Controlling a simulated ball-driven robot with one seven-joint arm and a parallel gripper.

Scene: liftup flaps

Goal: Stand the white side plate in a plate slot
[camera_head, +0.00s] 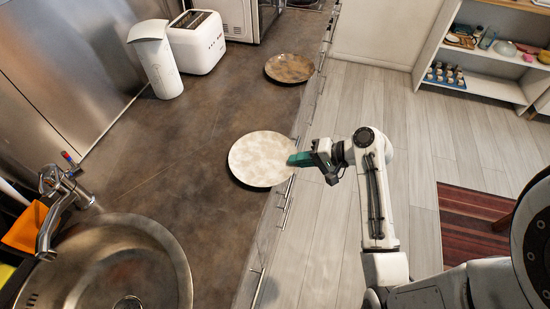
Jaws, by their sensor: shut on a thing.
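A pale, whitish plate with faint mottling (260,158) is at the front edge of the brown counter, its right rim close to or over the edge. My gripper (296,159) is shut on the right rim of this white side plate, reaching in from the right over the floor. The plate looks about flat; I cannot tell whether it rests on the counter or is held slightly above it. The teal fingers hide a small part of the rim. No plate slot can be made out in this view.
A brown plate (289,68) lies farther back near the counter edge. A round metal sink (130,265) with a tap (62,190) is at lower left. A white toaster (197,42) and a white cylinder (156,62) stand at the back. The counter (190,140) left of the plate is clear.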

